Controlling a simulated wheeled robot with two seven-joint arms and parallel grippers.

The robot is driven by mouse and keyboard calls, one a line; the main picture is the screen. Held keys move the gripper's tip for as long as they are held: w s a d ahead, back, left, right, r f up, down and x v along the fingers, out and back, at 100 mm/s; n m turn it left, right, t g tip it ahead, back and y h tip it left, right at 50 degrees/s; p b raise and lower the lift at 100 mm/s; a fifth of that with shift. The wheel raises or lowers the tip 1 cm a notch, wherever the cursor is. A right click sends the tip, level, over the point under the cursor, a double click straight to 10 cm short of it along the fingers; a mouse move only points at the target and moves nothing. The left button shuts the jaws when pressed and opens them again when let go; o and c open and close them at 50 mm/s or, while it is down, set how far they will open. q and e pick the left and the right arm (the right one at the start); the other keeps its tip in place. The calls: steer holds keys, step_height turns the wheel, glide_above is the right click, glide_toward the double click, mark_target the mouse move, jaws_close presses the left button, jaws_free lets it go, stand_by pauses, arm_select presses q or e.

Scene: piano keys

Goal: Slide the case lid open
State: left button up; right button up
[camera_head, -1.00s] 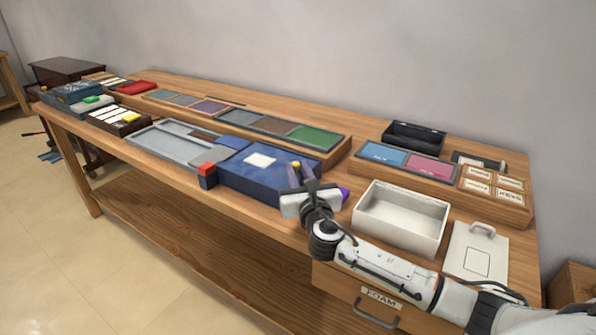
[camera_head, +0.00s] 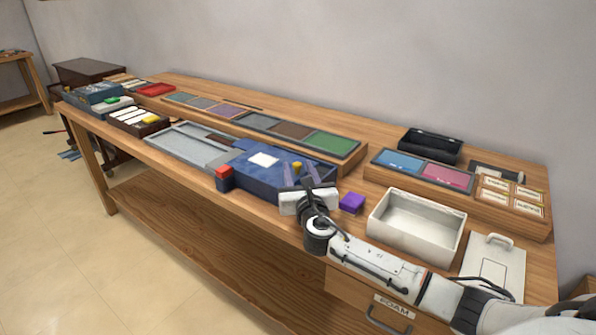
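The blue case (camera_head: 262,183) lies on the bench near its front edge, with a white label (camera_head: 263,160) on top. How far the lid is open is unclear. My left gripper is not in view.
A purple block (camera_head: 352,203) sits right of my gripper. Beyond it are an open white box (camera_head: 417,226) and a white lid with a handle (camera_head: 495,262). A wooden rack of coloured panels (camera_head: 290,131) stands behind the case. A drawer is below the front edge.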

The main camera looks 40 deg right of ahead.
steer(key=shift+p+v, duration=0.4)
steer(key=shift+v, duration=4.75)
steer(key=shift+s, duration=0.1)
